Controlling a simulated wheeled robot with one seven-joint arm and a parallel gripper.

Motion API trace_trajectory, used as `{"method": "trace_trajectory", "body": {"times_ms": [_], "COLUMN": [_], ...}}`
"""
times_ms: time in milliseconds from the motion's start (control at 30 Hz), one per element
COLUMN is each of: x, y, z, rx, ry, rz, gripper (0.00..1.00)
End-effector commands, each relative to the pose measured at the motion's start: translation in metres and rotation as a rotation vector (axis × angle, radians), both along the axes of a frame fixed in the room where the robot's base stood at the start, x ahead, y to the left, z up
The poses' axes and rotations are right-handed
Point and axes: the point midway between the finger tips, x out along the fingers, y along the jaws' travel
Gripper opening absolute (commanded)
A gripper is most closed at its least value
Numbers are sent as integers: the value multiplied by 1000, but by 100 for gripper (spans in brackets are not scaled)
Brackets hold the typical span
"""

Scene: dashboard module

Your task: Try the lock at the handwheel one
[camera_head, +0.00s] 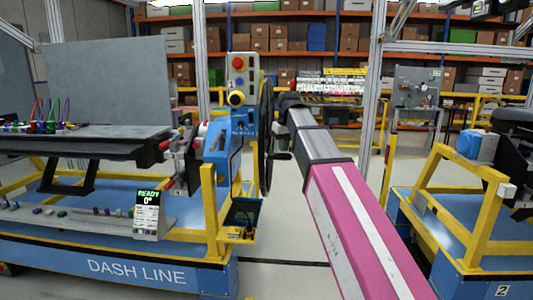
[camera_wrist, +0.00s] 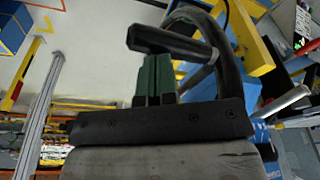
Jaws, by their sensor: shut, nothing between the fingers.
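The black handwheel (camera_head: 265,135) stands nearly edge-on on the right end of the dash line cart, beside a blue housing (camera_head: 222,148). In the wrist view its curved rim (camera_wrist: 228,60) and a stubby black handle (camera_wrist: 165,42) show close up. My gripper (camera_head: 283,101) is at the right side of the wheel in the head view. In the wrist view its green fingers (camera_wrist: 154,78) are together and empty, with their tips close to the handle. I cannot tell whether they touch it. No lock can be clearly made out.
A small display (camera_head: 148,212) on the cart reads READY 0°. A control box (camera_head: 238,75) with a red button stands behind the wheel. A yellow post (camera_head: 209,205) is left of the wheel. Another blue and yellow cart (camera_head: 455,215) stands at right; open floor lies between.

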Motion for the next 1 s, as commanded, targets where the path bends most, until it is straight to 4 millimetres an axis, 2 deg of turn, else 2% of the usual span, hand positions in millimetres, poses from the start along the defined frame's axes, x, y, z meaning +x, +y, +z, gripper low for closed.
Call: {"method": "trace_trajectory", "body": {"times_ms": [600, 1000], "x": [0, 0], "y": [0, 0], "z": [-11, -11], "rx": [0, 0], "ry": [1, 1], "rz": [0, 0], "gripper": [0, 0]}}
